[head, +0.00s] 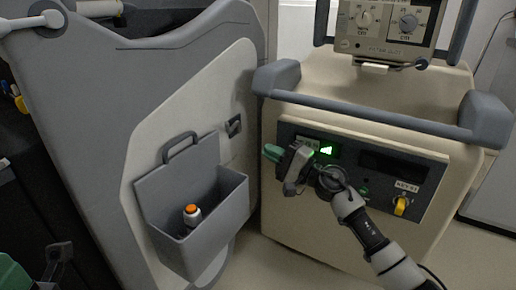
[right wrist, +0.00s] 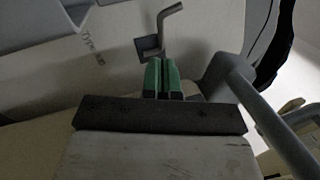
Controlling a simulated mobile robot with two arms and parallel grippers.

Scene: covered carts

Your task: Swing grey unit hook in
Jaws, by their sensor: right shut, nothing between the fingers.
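The grey unit (head: 90,90) stands at the left in the head view, with a pale side panel. Its hook (head: 234,126) is a small dark fitting on that panel, above and right of the grey bin. In the right wrist view the hook (right wrist: 170,17) is a bent grey rod coming out of a dark square mount (right wrist: 148,46). My right gripper (head: 270,153) has green fingertips and is shut and empty, right of and below the hook. In the right wrist view its fingertips (right wrist: 162,75) are just short of the mount. Part of my left gripper (head: 12,272) shows at the lower left corner.
A grey bin (head: 205,235) on the panel holds a white bottle with an orange cap (head: 192,212). A beige cart (head: 310,245) with a grey rail (head: 370,126) and a control panel with a yellow knob (head: 401,206) stands close at the right.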

